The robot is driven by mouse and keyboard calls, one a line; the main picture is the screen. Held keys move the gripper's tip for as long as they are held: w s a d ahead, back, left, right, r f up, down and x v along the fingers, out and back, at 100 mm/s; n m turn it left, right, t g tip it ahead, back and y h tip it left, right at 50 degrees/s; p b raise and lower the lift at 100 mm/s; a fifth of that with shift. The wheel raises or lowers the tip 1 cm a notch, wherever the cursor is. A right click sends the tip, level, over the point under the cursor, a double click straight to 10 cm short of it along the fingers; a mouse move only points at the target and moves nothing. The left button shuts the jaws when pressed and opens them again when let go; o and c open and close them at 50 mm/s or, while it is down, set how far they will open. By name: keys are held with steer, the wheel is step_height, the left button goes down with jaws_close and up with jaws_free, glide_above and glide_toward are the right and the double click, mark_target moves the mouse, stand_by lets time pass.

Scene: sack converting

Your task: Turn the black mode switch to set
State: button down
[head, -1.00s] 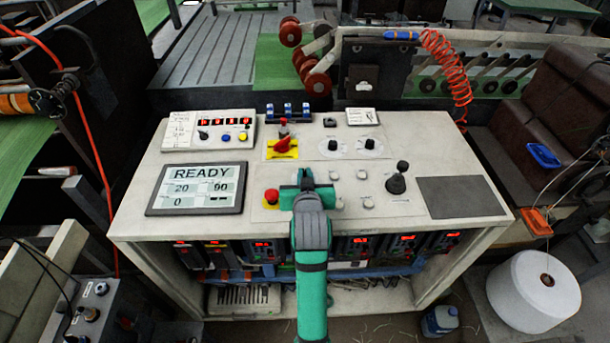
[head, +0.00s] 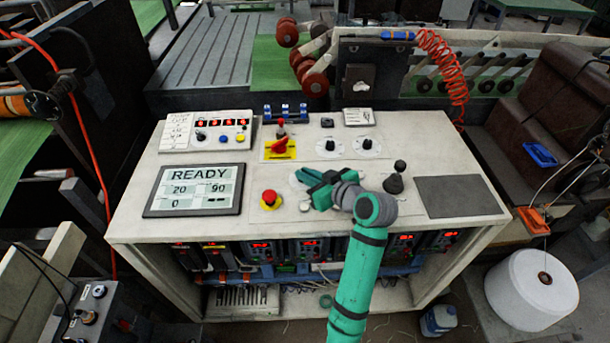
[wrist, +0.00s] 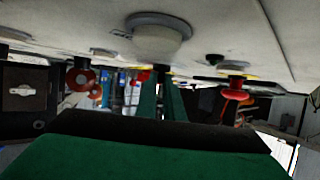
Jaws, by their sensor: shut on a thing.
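My gripper (head: 306,180) is low over the middle of the pale control panel (head: 240,215), its fingers slanting to the upper left. The fingers also show in the wrist view (wrist: 160,98), close together around a small dark thing (wrist: 161,71). This seems to be the black mode switch, mostly hidden by the fingers; its pointer direction cannot be read. A pale round plate shows beside the fingers. The screen (head: 195,189) at left reads READY, 20 and 90.
A red mushroom button (head: 269,197) stands close left of my gripper, and a black joystick (head: 395,180) stands right. Behind are a red rotary handle (head: 280,145) on yellow and two black knobs (head: 330,145) (head: 367,144). A grey pad (head: 458,196) lies at right.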

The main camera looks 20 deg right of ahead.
steer(key=shift+d+n+g+y, duration=0.15)
steer(key=shift+n+g+y, duration=0.35)
steer(key=shift+n+y, duration=0.5)
steer(key=shift+f, duration=0.1)
steer(key=c, duration=1.9)
jaws_free()
steer(key=shift+o, duration=0.2)
steer(key=v, duration=1.1)
steer(key=shift+w+d, duration=0.1)
